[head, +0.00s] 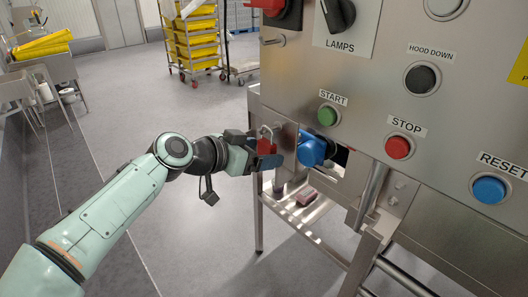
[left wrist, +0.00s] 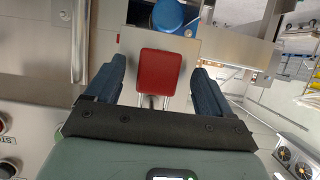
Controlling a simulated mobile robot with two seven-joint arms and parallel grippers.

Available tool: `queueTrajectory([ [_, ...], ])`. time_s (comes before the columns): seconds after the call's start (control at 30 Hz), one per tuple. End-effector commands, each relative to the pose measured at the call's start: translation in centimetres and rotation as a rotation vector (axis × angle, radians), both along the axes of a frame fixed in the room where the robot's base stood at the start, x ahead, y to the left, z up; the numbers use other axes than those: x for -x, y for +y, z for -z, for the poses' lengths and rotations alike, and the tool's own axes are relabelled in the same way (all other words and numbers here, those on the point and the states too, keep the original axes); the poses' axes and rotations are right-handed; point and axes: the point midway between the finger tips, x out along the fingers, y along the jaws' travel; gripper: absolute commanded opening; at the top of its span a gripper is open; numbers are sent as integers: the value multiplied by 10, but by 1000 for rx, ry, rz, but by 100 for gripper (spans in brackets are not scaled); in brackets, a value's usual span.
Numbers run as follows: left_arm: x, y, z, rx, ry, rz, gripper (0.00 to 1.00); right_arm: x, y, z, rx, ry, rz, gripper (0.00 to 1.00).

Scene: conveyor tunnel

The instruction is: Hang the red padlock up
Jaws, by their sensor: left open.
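The red padlock (head: 267,146) has a silver shackle and is beside the steel cabinet's lower left corner, left of a round blue fitting (head: 312,149). My left gripper (head: 262,160) is at the padlock, its fingers partly hidden in the head view. In the left wrist view, the padlock's red body (left wrist: 160,72) lies between the two dark blue fingers, with a gap on each side. Its shackle points toward my palm. A small steel plate (left wrist: 190,48) is behind it; I cannot tell whether they touch. My right gripper is not in view.
A short metal peg (head: 274,41) sticks out high on the cabinet's left, below a red switch part (head: 265,6). Start (head: 328,115) and stop (head: 398,147) buttons are right of my gripper. A low steel shelf (head: 300,222) is below.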

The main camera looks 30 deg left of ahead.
Motion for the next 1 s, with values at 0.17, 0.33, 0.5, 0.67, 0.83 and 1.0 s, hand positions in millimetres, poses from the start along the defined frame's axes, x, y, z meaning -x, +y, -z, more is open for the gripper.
queueTrajectory([
  [0.17, 38, 15, -18, -1, -6, -1, 82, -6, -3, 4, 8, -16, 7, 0],
  [0.33, 71, 28, -33, -1, -5, 0, 82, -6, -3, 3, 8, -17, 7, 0],
  [0.5, 92, 37, -42, 0, -3, 2, 82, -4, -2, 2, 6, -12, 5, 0],
  [0.67, 101, 41, -45, 0, -1, 2, 82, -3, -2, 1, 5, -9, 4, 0],
  [0.83, 101, 41, -45, 0, 0, 2, 82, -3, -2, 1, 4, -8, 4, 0],
  [1.0, 101, 41, -45, 0, -1, 2, 82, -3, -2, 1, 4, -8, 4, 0],
])
